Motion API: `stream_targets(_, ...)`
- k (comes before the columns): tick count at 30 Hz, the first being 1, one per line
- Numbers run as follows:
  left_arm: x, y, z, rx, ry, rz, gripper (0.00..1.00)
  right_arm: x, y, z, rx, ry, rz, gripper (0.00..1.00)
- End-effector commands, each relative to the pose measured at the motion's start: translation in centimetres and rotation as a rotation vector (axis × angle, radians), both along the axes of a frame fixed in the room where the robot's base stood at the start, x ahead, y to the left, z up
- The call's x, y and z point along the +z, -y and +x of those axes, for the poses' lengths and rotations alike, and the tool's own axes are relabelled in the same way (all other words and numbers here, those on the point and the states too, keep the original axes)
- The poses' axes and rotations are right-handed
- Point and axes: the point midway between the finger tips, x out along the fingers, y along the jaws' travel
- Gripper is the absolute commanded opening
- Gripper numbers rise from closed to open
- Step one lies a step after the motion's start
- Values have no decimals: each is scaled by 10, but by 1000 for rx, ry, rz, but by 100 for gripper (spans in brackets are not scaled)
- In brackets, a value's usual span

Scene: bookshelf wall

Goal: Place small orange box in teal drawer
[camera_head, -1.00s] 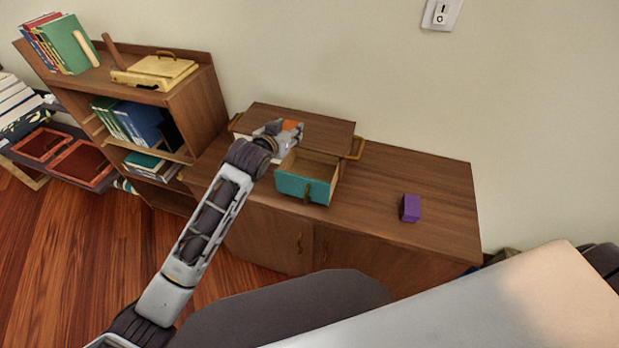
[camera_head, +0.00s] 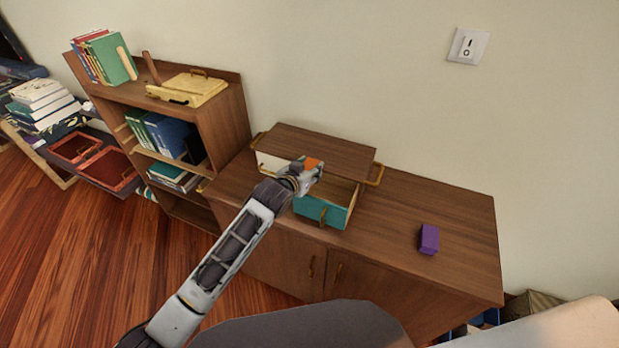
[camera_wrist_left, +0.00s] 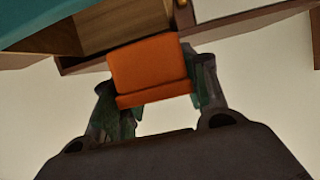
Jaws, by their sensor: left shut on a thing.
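The small orange box (camera_head: 313,163) is held in my left gripper (camera_head: 308,172). In the left wrist view the orange box (camera_wrist_left: 148,68) sits between the two fingers of the gripper (camera_wrist_left: 158,92), which are shut on it. The teal drawer (camera_head: 323,211) is pulled open from the wooden-topped box on the cabinet. The gripper and orange box are at the drawer's left rear, seen over or in front of the box unit; their height above it is hard to tell. In the wrist view the teal drawer (camera_wrist_left: 38,25) shows at the top left. My right gripper is not in view.
The drawer unit (camera_head: 318,147) has a brown top and side handles. A purple box (camera_head: 429,239) stands on the cabinet top (camera_head: 390,245) to the right, with bare wood around it. A bookshelf (camera_head: 222,115) with books and a yellow case (camera_head: 188,89) stands to the left.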

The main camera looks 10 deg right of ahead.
Motion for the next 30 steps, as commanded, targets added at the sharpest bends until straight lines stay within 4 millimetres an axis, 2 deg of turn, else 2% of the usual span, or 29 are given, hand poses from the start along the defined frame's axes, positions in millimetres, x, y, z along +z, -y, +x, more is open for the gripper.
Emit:
stream_targets(11, -3, 0, 0, 0, 0, 1, 32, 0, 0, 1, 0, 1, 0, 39)
stream_targets(22, -35, 0, 0, -1, 0, 2, 32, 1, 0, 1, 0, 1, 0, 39)
stream_targets(30, -39, 0, 0, 0, 1, 1, 32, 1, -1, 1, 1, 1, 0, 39)
